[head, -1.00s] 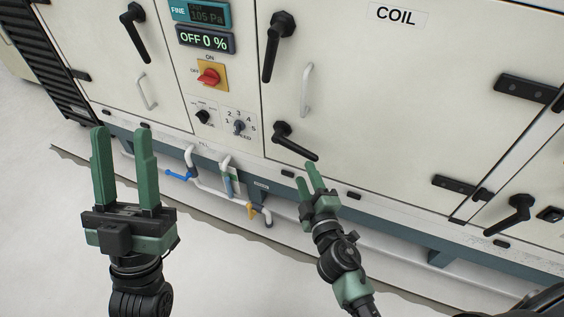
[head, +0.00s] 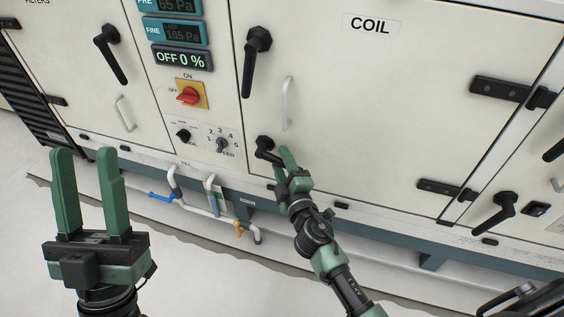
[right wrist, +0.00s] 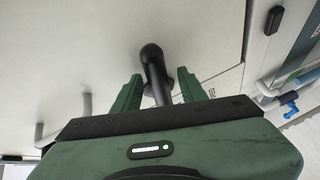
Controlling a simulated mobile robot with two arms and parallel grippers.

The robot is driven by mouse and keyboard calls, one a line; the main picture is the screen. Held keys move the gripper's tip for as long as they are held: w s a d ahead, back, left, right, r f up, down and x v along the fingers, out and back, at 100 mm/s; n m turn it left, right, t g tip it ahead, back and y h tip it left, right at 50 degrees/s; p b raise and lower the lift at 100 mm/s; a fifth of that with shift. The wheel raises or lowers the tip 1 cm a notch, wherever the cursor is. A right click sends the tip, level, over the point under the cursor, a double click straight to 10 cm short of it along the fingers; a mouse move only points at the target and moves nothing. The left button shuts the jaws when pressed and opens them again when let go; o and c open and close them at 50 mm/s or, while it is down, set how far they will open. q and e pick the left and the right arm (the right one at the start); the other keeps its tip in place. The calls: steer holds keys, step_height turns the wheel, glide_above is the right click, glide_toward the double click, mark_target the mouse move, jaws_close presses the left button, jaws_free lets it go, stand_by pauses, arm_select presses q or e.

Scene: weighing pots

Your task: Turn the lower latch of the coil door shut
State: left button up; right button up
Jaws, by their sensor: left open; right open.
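The coil door (head: 370,125) is a cream panel labelled COIL, closed against its frame as far as I see. Its lower latch (head: 264,143) is a black lever at the door's lower left corner. The lever slants down to the right from its hub, and its end is partly hidden by my right gripper (head: 281,164). In the right wrist view the lower latch (right wrist: 154,72) lies between the two green fingers of my open right gripper (right wrist: 156,92); I cannot tell whether they touch it. My left gripper (head: 90,190) is open and empty, over the floor.
The upper latch (head: 257,60) points down above the lower one, with a pale door handle (head: 287,103) beside it. A control panel with a red switch (head: 188,95) is to the left. Pipes with a blue valve handle (head: 160,196) run below. Hinges (head: 445,188) are at right.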

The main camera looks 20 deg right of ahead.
jaws_close()
stand_by(1.3)
